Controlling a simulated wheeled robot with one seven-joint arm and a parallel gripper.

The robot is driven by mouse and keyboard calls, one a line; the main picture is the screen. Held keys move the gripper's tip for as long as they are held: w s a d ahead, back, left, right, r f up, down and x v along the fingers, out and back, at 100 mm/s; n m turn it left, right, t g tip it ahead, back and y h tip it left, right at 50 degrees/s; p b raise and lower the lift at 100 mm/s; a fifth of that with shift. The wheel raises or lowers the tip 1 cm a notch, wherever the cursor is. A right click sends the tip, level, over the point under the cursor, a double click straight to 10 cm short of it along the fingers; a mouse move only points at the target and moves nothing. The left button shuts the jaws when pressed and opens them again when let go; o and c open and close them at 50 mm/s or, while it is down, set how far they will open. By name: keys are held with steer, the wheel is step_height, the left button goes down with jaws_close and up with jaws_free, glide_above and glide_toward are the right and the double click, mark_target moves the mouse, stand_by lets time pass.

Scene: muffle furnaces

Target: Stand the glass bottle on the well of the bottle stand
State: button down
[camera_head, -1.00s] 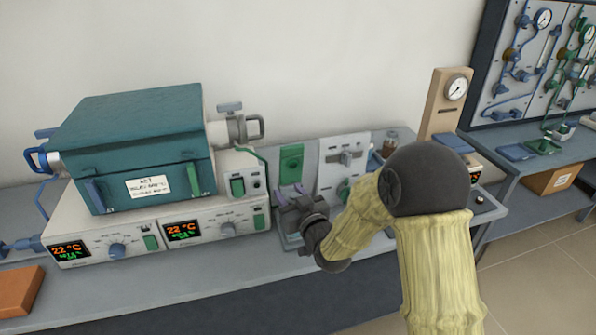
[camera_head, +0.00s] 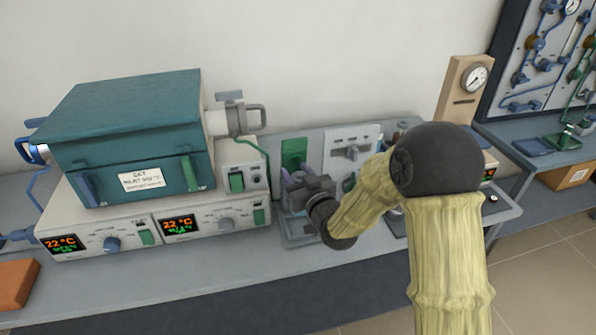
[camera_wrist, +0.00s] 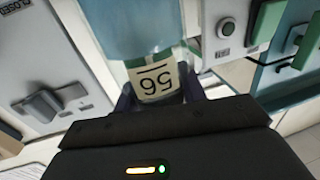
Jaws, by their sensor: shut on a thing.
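The glass bottle (camera_wrist: 135,28) shows in the wrist view as a pale blue clear body with a white number label (camera_wrist: 158,82), upside down. My gripper (camera_wrist: 160,92) is shut on it, its dark fingers at either side of the label. In the head view my gripper (camera_head: 300,188) is over the bench, right of the furnace, in front of the upright panels. The bottle cannot be made out there. A low grey base (camera_head: 298,238) lies below my gripper; it may be the bottle stand, but its well is hidden.
The teal muffle furnace (camera_head: 130,140) sits on its control unit (camera_head: 160,222) close left of my gripper. A green block (camera_head: 294,153) and a white switch panel (camera_head: 350,150) stand behind. A clock-like gauge (camera_head: 465,85) is farther right. The front bench strip (camera_head: 180,275) is clear.

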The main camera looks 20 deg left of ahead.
steer(key=shift+f, duration=0.1)
stand_by(0.3)
steer(key=shift+f+b, duration=1.25)
steer(key=shift+f, duration=1)
steer(key=shift+f+b, duration=1.15)
steer(key=shift+f, duration=0.05)
steer(key=c, duration=0.7)
jaws_free()
steer(key=shift+c, duration=0.2)
steer(key=shift+s, duration=0.1)
